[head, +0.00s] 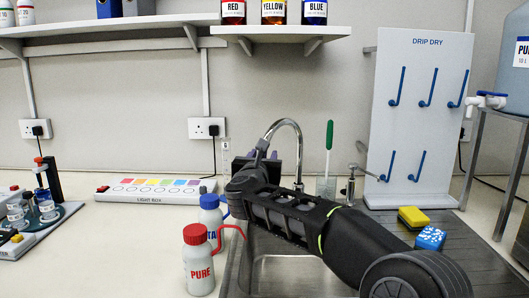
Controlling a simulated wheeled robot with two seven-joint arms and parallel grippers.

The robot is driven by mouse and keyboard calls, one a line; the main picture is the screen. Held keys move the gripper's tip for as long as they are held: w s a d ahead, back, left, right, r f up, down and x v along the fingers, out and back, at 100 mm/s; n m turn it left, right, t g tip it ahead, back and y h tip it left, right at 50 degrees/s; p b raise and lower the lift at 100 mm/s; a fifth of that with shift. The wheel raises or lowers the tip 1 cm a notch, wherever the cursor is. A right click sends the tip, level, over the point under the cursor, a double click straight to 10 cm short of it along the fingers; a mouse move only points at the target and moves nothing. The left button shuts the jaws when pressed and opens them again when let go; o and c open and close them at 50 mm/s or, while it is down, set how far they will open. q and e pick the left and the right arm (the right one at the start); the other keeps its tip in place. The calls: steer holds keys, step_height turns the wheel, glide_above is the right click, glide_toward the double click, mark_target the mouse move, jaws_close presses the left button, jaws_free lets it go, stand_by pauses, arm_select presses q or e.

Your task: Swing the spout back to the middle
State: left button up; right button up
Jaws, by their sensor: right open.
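The chrome gooseneck spout (298,142) rises behind my right forearm and arches over to the left, its tip pointing down. The sink (285,272) lies below, largely covered by my arm. My right gripper (268,162) is open at the spout's outlet end, dark and partly hidden by my own wrist. I cannot tell whether its fingers touch the spout. My left gripper is not in view.
A yellow sponge (412,217) and a blue speckled block (431,238) lie right. A DRIP DRY pegboard (420,110) stands behind. The counter's front left-centre is clear.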

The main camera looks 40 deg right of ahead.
steer(key=x, duration=0.2)
steer(key=shift+w+d, duration=0.2)
steer(key=shift+w, duration=0.05)
jaws_close()
stand_by(0.3)
stand_by(1.0)
